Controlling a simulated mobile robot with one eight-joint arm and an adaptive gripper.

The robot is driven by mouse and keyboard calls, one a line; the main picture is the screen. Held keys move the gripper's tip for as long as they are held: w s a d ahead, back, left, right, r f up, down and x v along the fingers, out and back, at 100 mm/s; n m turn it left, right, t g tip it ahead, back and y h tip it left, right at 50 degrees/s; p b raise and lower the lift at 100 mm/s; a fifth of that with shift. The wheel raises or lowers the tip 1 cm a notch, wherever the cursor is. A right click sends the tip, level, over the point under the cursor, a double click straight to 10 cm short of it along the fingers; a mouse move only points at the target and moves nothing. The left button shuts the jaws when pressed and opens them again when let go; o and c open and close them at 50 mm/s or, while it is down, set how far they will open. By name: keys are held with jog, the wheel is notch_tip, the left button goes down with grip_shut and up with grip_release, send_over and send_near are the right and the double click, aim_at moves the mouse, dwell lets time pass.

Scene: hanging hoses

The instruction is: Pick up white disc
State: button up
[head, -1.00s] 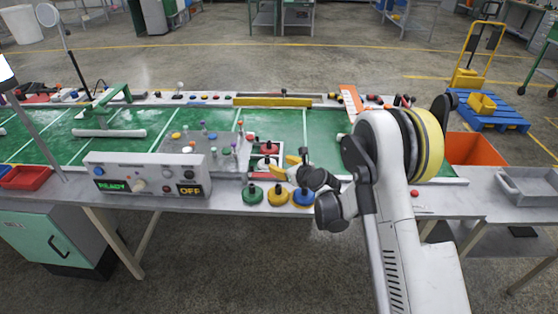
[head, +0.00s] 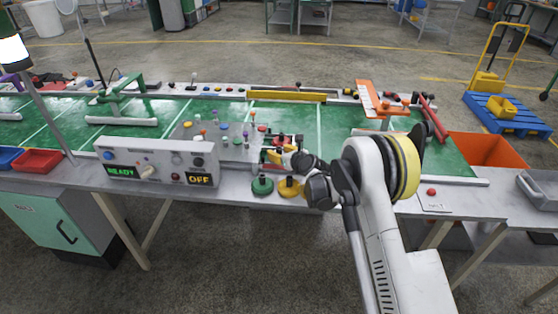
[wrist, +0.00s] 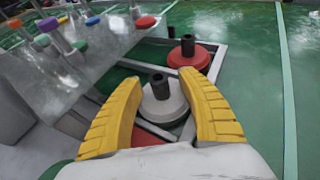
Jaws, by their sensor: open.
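The white disc (wrist: 163,103) has a black post standing up from its middle. In the wrist view it lies inside a metal frame on the green surface, between the two yellow fingers of my gripper (wrist: 160,108). The fingers are open, one on each side of the disc; I cannot tell whether they touch it. A red disc (wrist: 188,54) with a black post sits just beyond it in the same frame. In the head view my gripper (head: 279,155) is over the frame area, and the arm hides much of the white disc there.
A plate of coloured pegs (head: 215,133) stands to the left, behind the control box (head: 155,163) reading READY and OFF. Green (head: 262,185) and yellow (head: 289,187) discs sit at the table's front edge. Green surface (wrist: 255,60) right of the frame is clear.

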grip_shut()
jog(key=shift+r, duration=0.1)
